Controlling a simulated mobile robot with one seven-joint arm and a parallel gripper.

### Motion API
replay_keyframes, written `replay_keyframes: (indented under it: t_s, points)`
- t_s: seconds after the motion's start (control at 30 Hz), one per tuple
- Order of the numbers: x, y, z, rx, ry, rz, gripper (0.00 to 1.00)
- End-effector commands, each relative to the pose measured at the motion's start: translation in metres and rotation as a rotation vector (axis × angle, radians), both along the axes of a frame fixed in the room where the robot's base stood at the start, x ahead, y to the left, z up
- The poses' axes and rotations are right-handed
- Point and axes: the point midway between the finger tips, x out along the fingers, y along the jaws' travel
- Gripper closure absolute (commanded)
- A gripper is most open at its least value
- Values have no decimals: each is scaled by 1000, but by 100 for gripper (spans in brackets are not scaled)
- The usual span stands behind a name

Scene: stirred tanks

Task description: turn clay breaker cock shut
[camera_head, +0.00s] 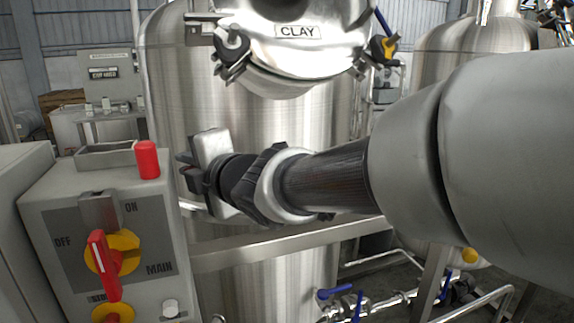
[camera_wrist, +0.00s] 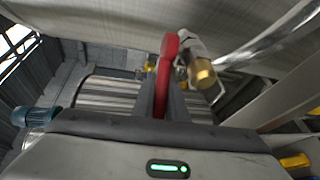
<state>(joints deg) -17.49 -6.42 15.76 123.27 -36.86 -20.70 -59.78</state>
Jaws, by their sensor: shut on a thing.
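The tank labelled CLAY (camera_head: 298,32) stands in the middle of the head view. My gripper (camera_head: 186,170) reaches to the left side of this tank. In the wrist view my gripper (camera_wrist: 164,100) is shut on a red lever (camera_wrist: 168,48), which runs down between the two fingers. Beside the lever, to its right, is a metal cock body with a brass end (camera_wrist: 203,74). The cock is mostly hidden by my gripper in the head view, so how far the lever is turned cannot be told there.
A grey switch box with a red and yellow MAIN switch (camera_head: 104,262) and a red cylinder (camera_head: 147,159) on top stands at the left. A metal rail (camera_head: 280,242) crosses below my arm. Blue-handled valves (camera_head: 337,293) sit low on pipes. Another tank (camera_head: 455,45) stands at the right.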

Motion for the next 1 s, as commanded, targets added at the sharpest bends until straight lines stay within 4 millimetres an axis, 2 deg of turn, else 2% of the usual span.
replay_keyframes:
  t_s: [0.6, 0.63, 0.73, 1.0]
  points:
    - [-4, 1, 0, 0, 1, -3, 100]
    - [-4, 1, 0, 0, 1, -3, 86]
    - [-4, 1, 0, 0, 1, -3, 69]
    - [-4, 1, 0, 1, 0, -2, 69]
